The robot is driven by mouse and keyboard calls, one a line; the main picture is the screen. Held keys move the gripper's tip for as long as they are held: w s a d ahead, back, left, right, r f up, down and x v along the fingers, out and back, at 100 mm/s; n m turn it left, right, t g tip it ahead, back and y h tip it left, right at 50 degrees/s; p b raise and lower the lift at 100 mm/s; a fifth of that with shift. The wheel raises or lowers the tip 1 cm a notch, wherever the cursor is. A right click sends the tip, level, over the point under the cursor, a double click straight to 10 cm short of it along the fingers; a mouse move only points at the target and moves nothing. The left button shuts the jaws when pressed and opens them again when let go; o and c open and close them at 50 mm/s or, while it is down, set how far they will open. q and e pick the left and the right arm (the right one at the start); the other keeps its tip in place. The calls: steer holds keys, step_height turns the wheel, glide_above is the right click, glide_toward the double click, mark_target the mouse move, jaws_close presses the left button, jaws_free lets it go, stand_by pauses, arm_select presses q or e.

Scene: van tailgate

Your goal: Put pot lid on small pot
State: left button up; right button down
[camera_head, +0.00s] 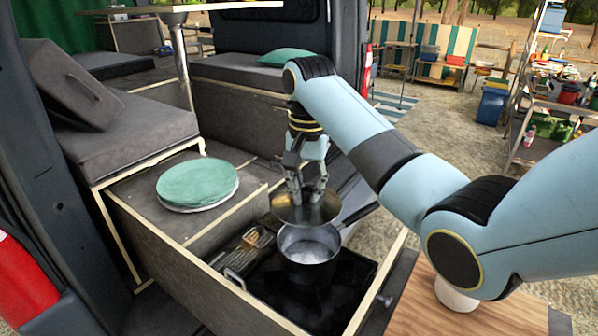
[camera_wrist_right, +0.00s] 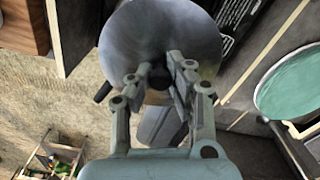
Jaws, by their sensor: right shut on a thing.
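The small pot (camera_head: 308,254) is a dark saucepan with a pale inside, standing in the open drawer. Its handle points to the upper right. The pot lid (camera_head: 305,211) is round and brassy, and hangs just above and behind the pot's far rim, apart from a full cover. My right gripper (camera_head: 306,191) points down and is shut on the lid's knob. In the right wrist view the gripper (camera_wrist_right: 160,78) has its fingers around the dark knob of the grey-looking lid (camera_wrist_right: 160,35). The lid hides most of the pot there. My left gripper is not in view.
The drawer's wooden rim (camera_head: 180,262) surrounds the pot, with a black surface under it and utensils (camera_head: 245,245) to its left. A wooden top (camera_head: 440,305) is at the front right.

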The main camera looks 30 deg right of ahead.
steer(key=shift+f, duration=0.85)
steer(key=shift+s+f, duration=0.15)
steer(key=shift+s, duration=0.55)
steer(key=shift+s+f, duration=0.1)
steer(key=shift+f, duration=0.1)
steer(key=shift+w+f+b, duration=0.2)
steer(key=shift+f+b, duration=0.15)
steer(key=shift+f, duration=2.45)
steer(key=shift+p, duration=0.35)
steer(key=shift+f, duration=0.25)
steer(key=c, duration=0.7)
jaws_free()
